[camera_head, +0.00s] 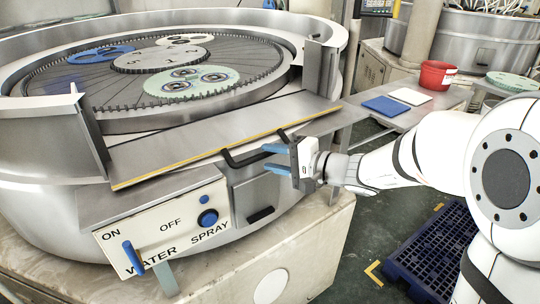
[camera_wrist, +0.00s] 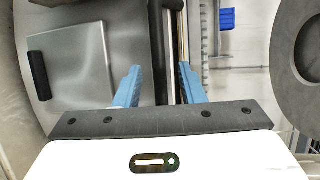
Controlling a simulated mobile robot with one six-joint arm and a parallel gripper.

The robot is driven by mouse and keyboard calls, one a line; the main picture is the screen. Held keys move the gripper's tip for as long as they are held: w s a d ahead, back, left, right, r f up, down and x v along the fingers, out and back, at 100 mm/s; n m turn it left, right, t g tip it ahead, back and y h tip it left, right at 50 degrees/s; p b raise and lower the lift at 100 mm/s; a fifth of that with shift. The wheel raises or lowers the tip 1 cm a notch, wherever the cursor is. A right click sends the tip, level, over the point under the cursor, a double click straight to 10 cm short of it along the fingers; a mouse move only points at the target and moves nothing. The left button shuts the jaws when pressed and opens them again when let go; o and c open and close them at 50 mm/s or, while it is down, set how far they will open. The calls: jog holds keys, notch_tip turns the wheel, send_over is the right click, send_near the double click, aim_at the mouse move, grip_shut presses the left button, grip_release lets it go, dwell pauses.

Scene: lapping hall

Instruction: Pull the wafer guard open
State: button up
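The wafer guard (camera_head: 215,138) is a flat grey panel with a yellow front edge, lying across the front of the round lapping machine. A black bar handle (camera_head: 240,159) runs along its front edge. My gripper (camera_head: 270,158) is at the right part of this handle, its two blue fingers apart, one above the other. In the wrist view, the open fingers (camera_wrist: 158,74) point toward a dark upright bar (camera_wrist: 158,45), which appears to be the handle, beside the yellow edge. The fingers are not closed on it. I cannot tell whether they touch it.
Below the guard are a panel with a blue lever (camera_head: 133,258) and knob (camera_head: 207,217), and a small door (camera_head: 262,190). A side table to the right holds blue (camera_head: 386,105) and white pads (camera_head: 410,96) and a red bucket (camera_head: 436,75). A blue pallet (camera_head: 440,250) lies on the floor.

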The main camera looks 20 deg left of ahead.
jog(key=shift+w+a+f, duration=0.15)
jog(key=shift+w+a, duration=0.05)
jog(key=shift+a, duration=0.5)
grip_shut()
